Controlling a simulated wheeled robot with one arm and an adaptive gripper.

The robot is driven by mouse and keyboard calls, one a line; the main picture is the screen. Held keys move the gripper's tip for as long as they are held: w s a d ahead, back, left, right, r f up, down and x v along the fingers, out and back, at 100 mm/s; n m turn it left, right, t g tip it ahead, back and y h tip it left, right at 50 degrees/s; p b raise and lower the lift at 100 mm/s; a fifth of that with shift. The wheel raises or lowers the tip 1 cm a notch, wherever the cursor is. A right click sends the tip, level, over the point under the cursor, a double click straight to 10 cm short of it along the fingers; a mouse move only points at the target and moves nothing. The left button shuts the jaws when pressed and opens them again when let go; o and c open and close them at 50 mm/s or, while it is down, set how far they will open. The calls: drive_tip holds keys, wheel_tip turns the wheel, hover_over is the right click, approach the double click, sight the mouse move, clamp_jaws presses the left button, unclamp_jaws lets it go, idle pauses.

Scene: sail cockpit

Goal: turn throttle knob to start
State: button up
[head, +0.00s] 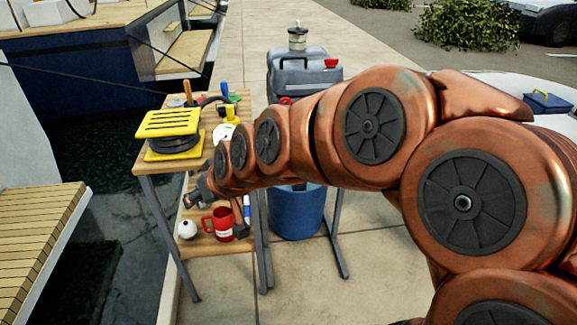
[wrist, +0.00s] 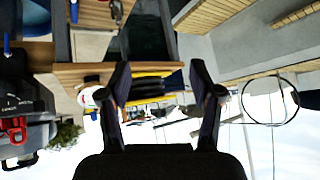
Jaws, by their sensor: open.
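A grey outboard-type motor housing (head: 303,72) stands behind my arm in the head view, with a red part (head: 331,63) on its right side. In the wrist view, which looks upside down, the grey housing (wrist: 38,132) is at the left edge. It bears a dark panel with small white lettering (wrist: 14,102) and a red lever-like part (wrist: 13,130). I cannot tell which part is the throttle knob. My gripper (head: 194,197) is at the wooden stand, left of and lower than the housing. Its fingers (wrist: 160,72) are open, with nothing between them.
A wooden stand (head: 140,166) holds a yellow reel (head: 168,123) and tools. A red mug (head: 222,223) and a white ball (head: 187,229) sit on its lower shelf. A blue bucket (head: 297,212) stands under the housing. Water and a boat lie left; the pavement (head: 320,295) in front is clear.

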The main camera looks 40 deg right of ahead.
drive_tip(key=w+d+f+m+t+h+b, duration=0.2)
drive_tip(key=w+d+f+t+b, duration=0.1)
drive_tip(key=d+b, duration=0.35)
drive_tip(key=w+d+f+m+t+h+b, duration=0.1)
drive_tip(key=w+d+f+t+h+b, duration=0.1)
drive_tip(key=d+b, duration=0.45)
drive_tip(key=shift+s+d+f+m+t+h+b, duration=0.25)
drive_tip(key=shift+d+m+h+b, duration=0.75)
drive_tip(key=shift+d, duration=1.7)
drive_tip(key=shift+s+d+f+m+h+b, duration=0.3)
drive_tip(key=shift+d+m+h+b, duration=0.25)
drive_tip(key=shift+d+h+b, duration=1.55)
drive_tip(key=shift+s+d+f+m+t+h+b, duration=0.25)
drive_tip(key=shift+d+m+h+b, duration=0.45)
drive_tip(key=shift+d, duration=2.55)
drive_tip(key=x, duration=0.1)
drive_tip(key=b+x, duration=0.1)
drive_tip(key=x, duration=0.1)
drive_tip(key=shift+w+d+f, duration=0.2)
drive_tip(key=shift+w+d, duration=0.05)
drive_tip(key=shift+w+d+r, duration=0.15)
drive_tip(key=shift+w+d, duration=0.3)
drive_tip(key=shift+w, duration=0.1)
drive_tip(key=c, duration=1.1)
drive_tip(key=shift+c, duration=0.2)
